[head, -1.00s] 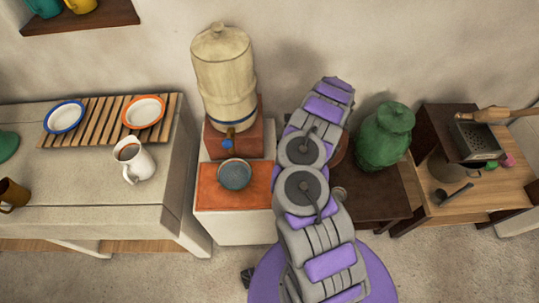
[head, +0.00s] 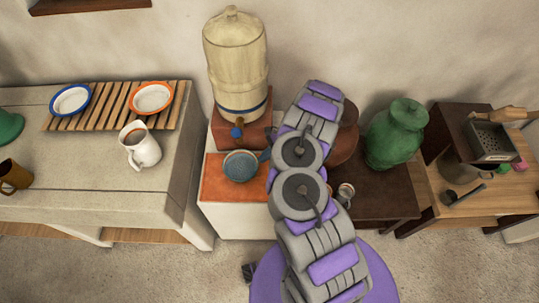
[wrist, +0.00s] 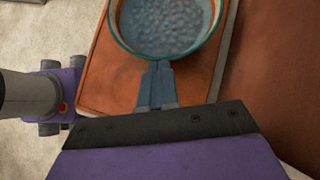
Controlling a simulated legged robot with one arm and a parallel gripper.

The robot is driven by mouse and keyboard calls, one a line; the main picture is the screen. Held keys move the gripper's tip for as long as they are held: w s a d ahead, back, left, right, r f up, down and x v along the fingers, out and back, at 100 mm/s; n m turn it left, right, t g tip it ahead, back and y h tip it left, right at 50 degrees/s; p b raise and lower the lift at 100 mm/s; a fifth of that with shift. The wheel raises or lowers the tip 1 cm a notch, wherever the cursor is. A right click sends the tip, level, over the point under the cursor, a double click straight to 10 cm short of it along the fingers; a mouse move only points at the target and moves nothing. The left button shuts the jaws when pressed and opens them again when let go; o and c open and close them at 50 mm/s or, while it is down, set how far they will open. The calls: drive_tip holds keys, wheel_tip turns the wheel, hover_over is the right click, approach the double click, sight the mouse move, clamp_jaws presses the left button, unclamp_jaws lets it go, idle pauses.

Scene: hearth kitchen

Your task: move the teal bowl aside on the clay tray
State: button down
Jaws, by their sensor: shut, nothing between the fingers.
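The teal bowl (head: 240,166) sits upright on the orange clay tray (head: 222,190), below the tap of a large water crock. In the wrist view the bowl (wrist: 168,48) shows a teal rim and a mottled blue-grey inside, cut off by the top edge. The clay tray (wrist: 103,75) spreads under it. My gripper (wrist: 158,68) is shut and empty, its blue-grey fingertips at the bowl's near rim. I cannot tell whether they touch it. In the head view my gripper (head: 265,156) shows just right of the bowl, partly hidden behind my arm.
The cream water crock (head: 236,62) stands on a clay block behind the tray, its blue tap (head: 236,132) close to the bowl. A white jug (head: 141,148) stands on the left counter. A green jar (head: 395,135) and small metal cup (head: 345,192) are right of my arm.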

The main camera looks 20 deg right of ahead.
drive_tip(key=shift+d, duration=0.2)
hover_over(250, 171)
drive_tip(key=shift+s+a, duration=0.1)
drive_tip(key=shift+a, duration=0.15)
drive_tip(key=shift+d, duration=0.25)
